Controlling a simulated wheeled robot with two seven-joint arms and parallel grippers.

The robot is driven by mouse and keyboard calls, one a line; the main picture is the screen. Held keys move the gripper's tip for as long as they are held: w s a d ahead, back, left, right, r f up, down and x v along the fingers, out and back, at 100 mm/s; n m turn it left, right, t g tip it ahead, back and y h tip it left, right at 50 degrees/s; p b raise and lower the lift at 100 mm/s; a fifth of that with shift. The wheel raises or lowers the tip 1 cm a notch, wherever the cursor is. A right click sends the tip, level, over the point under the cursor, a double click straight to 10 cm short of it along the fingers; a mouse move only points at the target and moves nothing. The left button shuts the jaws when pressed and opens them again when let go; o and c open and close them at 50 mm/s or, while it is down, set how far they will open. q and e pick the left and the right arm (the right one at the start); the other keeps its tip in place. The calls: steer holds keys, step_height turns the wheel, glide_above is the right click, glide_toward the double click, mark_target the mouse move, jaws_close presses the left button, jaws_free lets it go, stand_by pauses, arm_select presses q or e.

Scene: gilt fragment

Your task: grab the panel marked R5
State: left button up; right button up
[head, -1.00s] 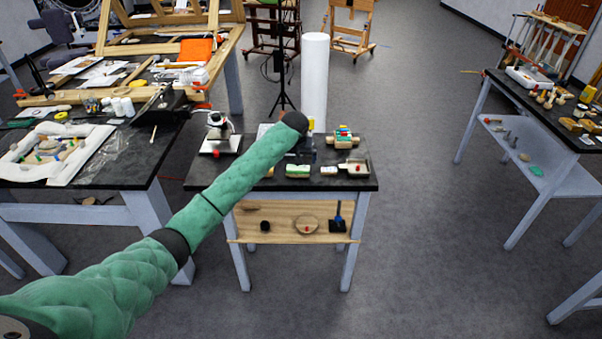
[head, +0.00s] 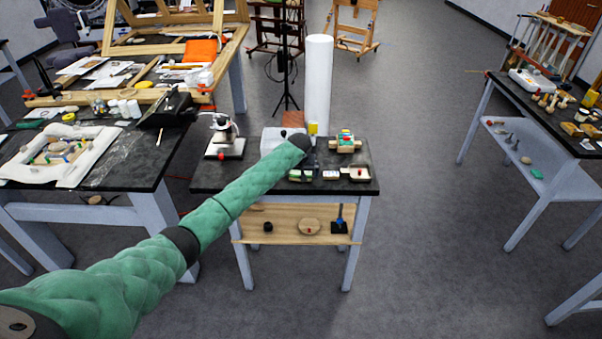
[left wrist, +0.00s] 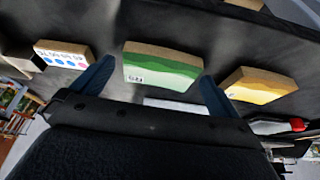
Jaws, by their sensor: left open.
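In the left wrist view a panel with green bands and pale edges (left wrist: 165,66) lies between the two blue fingers of my open left gripper (left wrist: 157,72). A white panel with coloured dots (left wrist: 62,56) lies outside the left finger, and a yellow-banded panel (left wrist: 260,86) outside the right finger. In the head view my left arm reaches over the small black table, and its hand is mostly hidden behind the wrist. A green panel (head: 300,176) shows just below it. My right gripper is out of view.
A cluttered bench is at left.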

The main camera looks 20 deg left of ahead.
arm_select(q)
steer(key=shift+w+f, duration=0.15)
steer(key=shift+f, duration=0.1)
steer(key=c, duration=0.9)
steer(key=shift+c, duration=0.2)
steer(key=shift+r, duration=0.15)
